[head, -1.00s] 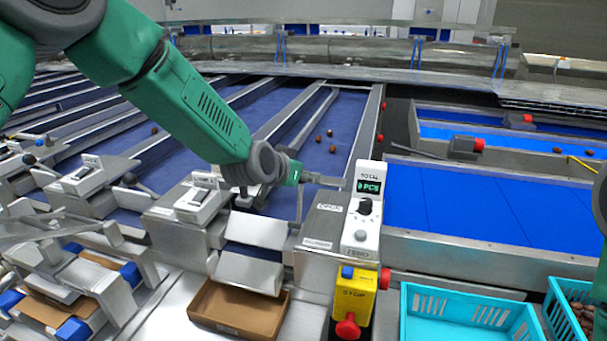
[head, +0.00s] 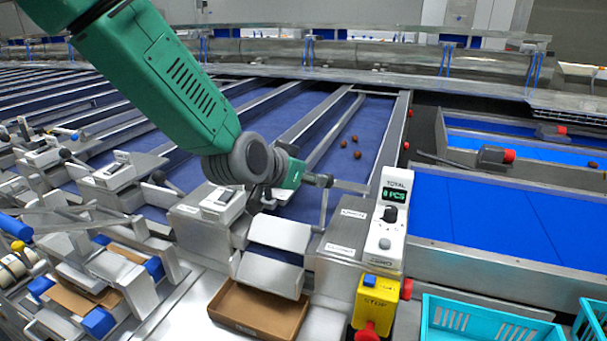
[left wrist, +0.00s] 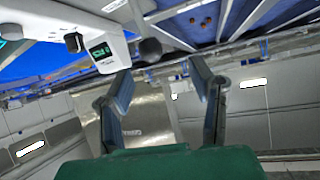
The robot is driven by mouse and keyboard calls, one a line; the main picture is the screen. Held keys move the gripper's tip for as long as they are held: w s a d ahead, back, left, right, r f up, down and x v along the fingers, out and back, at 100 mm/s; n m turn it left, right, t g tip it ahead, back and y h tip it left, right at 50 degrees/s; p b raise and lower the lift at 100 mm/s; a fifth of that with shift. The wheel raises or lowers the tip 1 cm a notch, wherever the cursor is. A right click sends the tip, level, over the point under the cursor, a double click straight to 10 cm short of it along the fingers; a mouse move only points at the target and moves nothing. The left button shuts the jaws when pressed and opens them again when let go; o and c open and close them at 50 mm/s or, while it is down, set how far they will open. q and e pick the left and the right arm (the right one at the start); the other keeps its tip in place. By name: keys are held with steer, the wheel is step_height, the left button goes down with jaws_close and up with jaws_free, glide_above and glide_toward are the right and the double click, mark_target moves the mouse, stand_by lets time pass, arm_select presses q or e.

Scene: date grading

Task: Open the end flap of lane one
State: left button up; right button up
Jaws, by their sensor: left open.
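Lane one (head: 372,125) is the blue belt lane nearest the console, with a few brown dates on it. At its near end, tilted metal flap plates (head: 270,273) hang above a brown box (head: 250,312). A lever with a black knob (head: 322,180) and a metal rod stands beside the console; the knob also shows in the left wrist view (left wrist: 150,50). My left gripper (head: 293,173) is just left of the knob. In the left wrist view, its fingers (left wrist: 160,85) are open and empty, with the knob beyond them. My right gripper is out of view.
The console (head: 387,232) with a lit counter and the yellow stop box (head: 377,300) stand right of the lever. Turquoise crates (head: 485,320) stand at front right. Neighbouring lanes with similar levers (head: 158,177) lie left.

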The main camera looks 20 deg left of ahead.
arm_select(q)
steer(key=shift+s+d+r, duration=0.1)
steer(key=shift+s+r, duration=0.3)
steer(key=shift+s, duration=0.2)
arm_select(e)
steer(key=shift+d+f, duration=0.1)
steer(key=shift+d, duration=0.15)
arm_select(q)
steer(key=shift+d, duration=0.1)
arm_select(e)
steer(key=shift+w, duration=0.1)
